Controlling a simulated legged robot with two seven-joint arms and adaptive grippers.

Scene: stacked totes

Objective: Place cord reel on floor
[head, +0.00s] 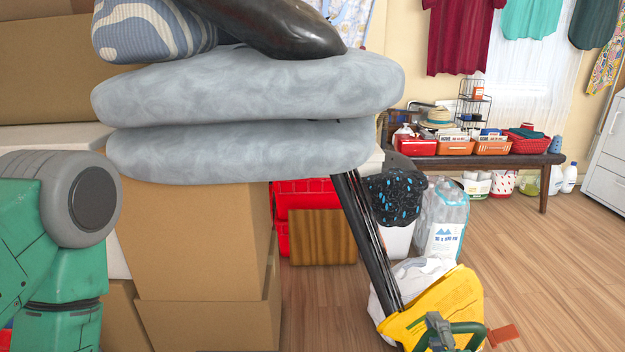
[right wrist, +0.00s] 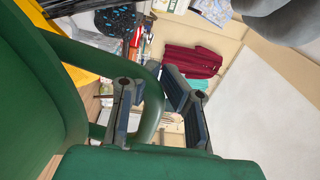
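The cord reel shows in the head view only as a green loop handle (head: 466,329) at the bottom edge, in front of a yellow container. In the right wrist view its green body (right wrist: 30,95) fills the left side, with the curved handle rising from it. My right gripper (head: 438,333) is at this handle. In the right wrist view its two grey fingers (right wrist: 153,105) lie on either side of the handle and appear closed on it. The reel's lower part is out of the head view. My left gripper is out of view; only a green arm shows at left.
Wooden floor (head: 540,260) is open at right, before a bench (head: 480,160) with baskets. Cardboard boxes (head: 190,240) stacked under grey cushions (head: 250,90) stand at left. A yellow container (head: 455,295), black poles (head: 368,240) and a bottle pack (head: 445,215) stand close by.

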